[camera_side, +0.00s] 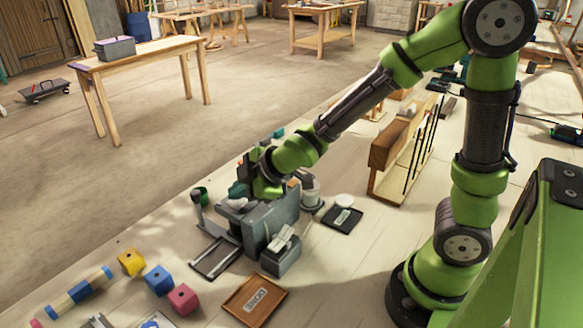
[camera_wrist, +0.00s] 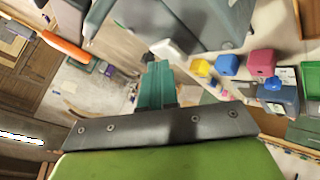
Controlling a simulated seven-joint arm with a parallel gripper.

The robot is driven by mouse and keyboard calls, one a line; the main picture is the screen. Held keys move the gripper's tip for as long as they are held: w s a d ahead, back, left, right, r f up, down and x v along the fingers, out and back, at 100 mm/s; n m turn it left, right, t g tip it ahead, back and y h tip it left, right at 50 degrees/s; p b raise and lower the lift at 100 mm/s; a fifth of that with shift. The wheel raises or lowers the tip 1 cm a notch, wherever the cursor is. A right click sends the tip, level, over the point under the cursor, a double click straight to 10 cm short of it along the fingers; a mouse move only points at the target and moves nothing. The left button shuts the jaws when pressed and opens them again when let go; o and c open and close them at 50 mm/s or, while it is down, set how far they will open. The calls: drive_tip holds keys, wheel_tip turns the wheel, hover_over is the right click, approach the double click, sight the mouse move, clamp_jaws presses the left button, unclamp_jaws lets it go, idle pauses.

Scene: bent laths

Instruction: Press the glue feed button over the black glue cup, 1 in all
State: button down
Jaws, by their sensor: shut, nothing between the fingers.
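A grey glue station (camera_side: 270,222) with upright plates stands on the bench in the side view. It also shows as grey bodies at the top of the wrist view (camera_wrist: 210,18). My gripper (camera_wrist: 157,70) has teal fingers, closed together and empty, pointing towards the station in the wrist view. In the side view my gripper is at the station's back upper left, partly hidden by my wrist and the station. A white part (camera_wrist: 170,47) lies just beyond the fingertips in the wrist view; I cannot tell whether they touch. I cannot clearly make out the feed button or the black cup.
Yellow (camera_side: 131,262), blue (camera_side: 158,280) and pink (camera_side: 183,299) cubes stand at front left. A brown tray (camera_side: 232,309) marked DONE lies in front. A black labelled tray (camera_side: 328,224) and a wooden rack (camera_side: 385,155) stand to the right.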

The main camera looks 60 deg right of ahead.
sight(241, 202)
drive_tip(key=shift+f, duration=0.25)
idle(0.4)
drive_tip(key=shift+r, duration=1.2)
drive_tip(key=shift+r, duration=0.1)
wheel_tip(241, 202, up, 5)
drive_tip(key=shift+f, duration=0.1)
idle(0.4)
